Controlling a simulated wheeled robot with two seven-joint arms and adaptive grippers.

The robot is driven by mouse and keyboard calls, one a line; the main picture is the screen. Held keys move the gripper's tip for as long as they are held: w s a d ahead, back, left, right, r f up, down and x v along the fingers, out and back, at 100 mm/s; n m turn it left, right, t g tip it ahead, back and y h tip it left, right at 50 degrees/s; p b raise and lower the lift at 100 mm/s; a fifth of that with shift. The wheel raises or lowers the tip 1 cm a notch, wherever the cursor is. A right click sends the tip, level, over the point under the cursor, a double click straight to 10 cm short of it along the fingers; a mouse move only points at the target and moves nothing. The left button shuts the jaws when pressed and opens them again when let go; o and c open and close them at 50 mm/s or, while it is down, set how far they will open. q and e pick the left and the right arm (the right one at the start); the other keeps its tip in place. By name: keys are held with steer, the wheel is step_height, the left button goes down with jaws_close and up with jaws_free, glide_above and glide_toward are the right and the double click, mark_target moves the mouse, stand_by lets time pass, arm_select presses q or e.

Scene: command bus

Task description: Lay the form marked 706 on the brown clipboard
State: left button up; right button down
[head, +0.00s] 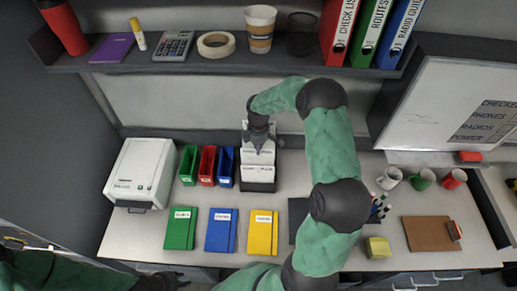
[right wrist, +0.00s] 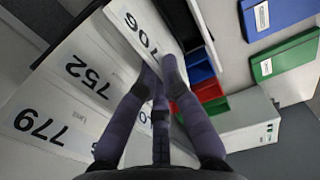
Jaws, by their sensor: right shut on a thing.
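The form marked 706 (right wrist: 138,30) is a white sheet at the front of a row of forms in the right wrist view. My right gripper (right wrist: 158,82) is shut on its edge; in the head view this gripper (head: 258,149) is over the upright form rack (head: 258,187). Forms marked 752 (right wrist: 88,75) and 779 (right wrist: 42,125) stand behind it.
Green (head: 180,228), blue (head: 221,230) and yellow (head: 263,232) booklets lie in front of the rack. Small bins (head: 207,165) and a white machine (head: 140,172) stand left. Mugs (head: 422,179), pens (head: 379,207) and a yellow block (head: 378,248) are near the clipboard. A shelf overhangs behind.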

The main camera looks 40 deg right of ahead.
step_height(320, 180, up, 11)
steer(key=p, duration=0.6)
steer(key=shift+w+d+r, duration=0.15)
steer(key=shift+w+d, duration=0.05)
steer(key=shift+d, duration=0.05)
stand_by(0.7)
steer(key=s+a+f, duration=0.1)
steer(key=s+a, duration=0.6)
steer(key=s, duration=0.1)
stand_by(1.2)
steer(key=shift+s, duration=0.15)
